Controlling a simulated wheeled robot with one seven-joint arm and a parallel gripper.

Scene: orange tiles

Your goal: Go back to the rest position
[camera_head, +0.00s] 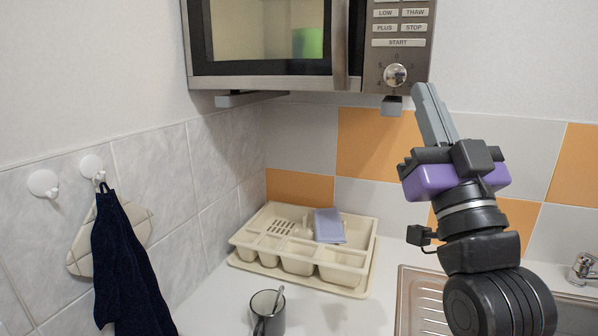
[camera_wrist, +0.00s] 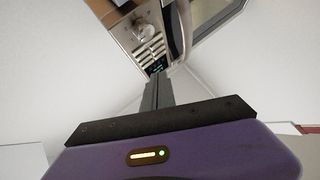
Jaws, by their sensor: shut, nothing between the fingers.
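My gripper (camera_head: 420,90) is raised at the right in the head view, its grey fingers pointing up and a little left. The fingertips are just below and right of the microwave's control panel in the picture; I cannot tell the exact gap. The fingers are together with nothing between them. In the wrist view the shut fingers (camera_wrist: 158,84) point toward the microwave's panel (camera_wrist: 147,38). The purple gripper body fills the bottom of that view.
The microwave (camera_head: 341,40) hangs at the top. Below are a cream dish rack (camera_head: 262,267) with a bluish item, a mug (camera_head: 268,316) with a utensil, and a metal sink (camera_head: 425,300). A dark towel (camera_head: 125,265) hangs on the left wall. Open air lies between gripper and left wall.

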